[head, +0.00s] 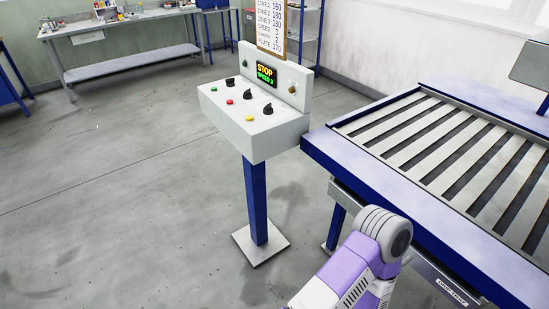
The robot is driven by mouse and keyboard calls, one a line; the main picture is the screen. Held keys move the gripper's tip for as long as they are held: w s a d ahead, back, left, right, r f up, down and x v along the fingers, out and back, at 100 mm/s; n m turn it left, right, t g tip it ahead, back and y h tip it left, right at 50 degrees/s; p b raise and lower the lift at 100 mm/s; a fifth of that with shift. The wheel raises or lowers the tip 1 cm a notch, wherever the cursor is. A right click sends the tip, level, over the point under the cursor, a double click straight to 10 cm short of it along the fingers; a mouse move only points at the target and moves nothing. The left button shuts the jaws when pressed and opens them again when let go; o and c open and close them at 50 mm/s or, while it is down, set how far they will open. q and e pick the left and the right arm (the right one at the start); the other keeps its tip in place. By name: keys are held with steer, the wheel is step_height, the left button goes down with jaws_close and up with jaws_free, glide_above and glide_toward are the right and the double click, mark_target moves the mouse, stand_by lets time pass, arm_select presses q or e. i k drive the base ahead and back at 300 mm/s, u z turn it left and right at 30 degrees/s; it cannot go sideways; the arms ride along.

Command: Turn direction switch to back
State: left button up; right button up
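A grey control box (258,139) on a blue post stands in the middle of the head view. Its sloped top carries three black rotary switches: a far-left one (230,81), a middle one (241,95) and a near-right one (268,108). Their labels are too small to read, so I cannot tell which is the direction switch or how it is set. A display (265,75) on the upright back panel reads "STOP" and "SPEED 3". Neither gripper is in view. Only a purple and grey link of my own arm shows at the bottom right, apart from the box.
Green (214,90), red (229,101) and yellow (250,118) buttons sit beside the switches. A blue-framed slatted table (400,175) stands close on the right. A workbench (120,22) is at the back left. The floor left of the post is clear.

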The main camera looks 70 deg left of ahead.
mark_target(268, 110)
steer(key=z, duration=0.25)
steer(key=k, duration=0.25)
steer(key=u, duration=0.75)
steer(key=i, duration=0.25)
steer(key=u, duration=1.9)
steer(key=k, duration=0.3)
steer(key=z, duration=0.35)
steer(key=i, duration=0.25)
steer(key=u, duration=0.2)
